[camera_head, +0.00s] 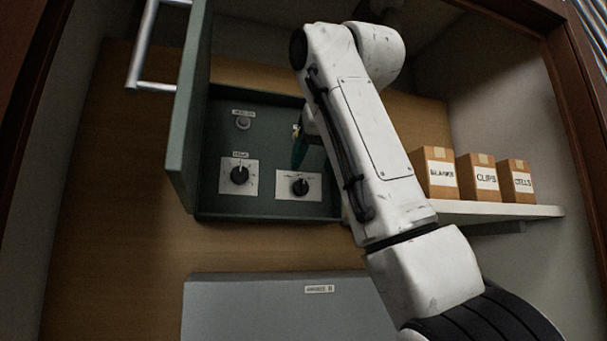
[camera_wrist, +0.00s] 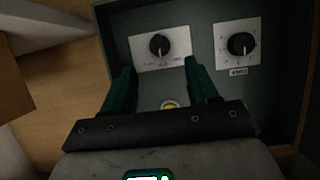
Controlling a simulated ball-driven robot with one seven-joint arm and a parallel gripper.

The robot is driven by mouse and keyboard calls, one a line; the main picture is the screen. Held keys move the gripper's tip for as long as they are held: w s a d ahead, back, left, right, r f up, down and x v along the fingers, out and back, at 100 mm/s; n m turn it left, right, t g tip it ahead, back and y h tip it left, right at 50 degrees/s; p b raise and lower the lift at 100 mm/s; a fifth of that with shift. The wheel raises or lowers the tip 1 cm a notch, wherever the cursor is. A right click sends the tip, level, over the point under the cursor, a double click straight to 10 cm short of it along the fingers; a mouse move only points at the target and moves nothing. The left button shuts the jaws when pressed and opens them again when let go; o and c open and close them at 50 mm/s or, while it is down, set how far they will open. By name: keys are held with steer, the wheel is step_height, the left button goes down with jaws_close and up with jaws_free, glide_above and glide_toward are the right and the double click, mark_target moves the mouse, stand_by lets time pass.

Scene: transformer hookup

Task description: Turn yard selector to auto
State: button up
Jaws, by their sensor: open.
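The open green control box shows two black selector knobs on white plates. One knob (camera_head: 240,175) is at the left under a small label too blurred to read; it also shows at the right of the wrist view (camera_wrist: 242,44). The other knob (camera_head: 300,187) is at the lower right; in the wrist view (camera_wrist: 159,46) it sits just beyond the fingertips, between their lines. I cannot tell which one is the yard selector, or read the position markings. My gripper (camera_wrist: 159,68) is open, with green fingers and nothing between the tips. In the head view my arm partly hides it.
A grey round button (camera_head: 243,122) sits above the left knob. A small yellow part (camera_wrist: 169,105) shows between the fingers. The box door (camera_head: 186,110) stands open at the left. Cartons (camera_head: 440,172) stand on a shelf (camera_head: 490,212) at the right. A grey cabinet (camera_head: 260,310) is below.

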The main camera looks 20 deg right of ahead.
mark_target(305, 182)
steer(key=shift+p+x, duration=1)
steer(key=shift+x, duration=2.2)
steer(key=shift+c, duration=0.4)
steer(key=c, duration=0.9)
steer(key=shift+c, duration=0.2)
steer(key=m+y, duration=0.2)
steer(key=m, duration=0.1)
steer(key=shift+d+f, duration=0.1)
steer(key=shift+d, duration=0.15)
steer(key=m+y, duration=0.2)
steer(key=m, duration=0.1)
steer(key=shift+d+f+t, duration=0.1)
steer(key=shift+d+t, duration=0.15)
steer(key=shift+t, duration=0.05)
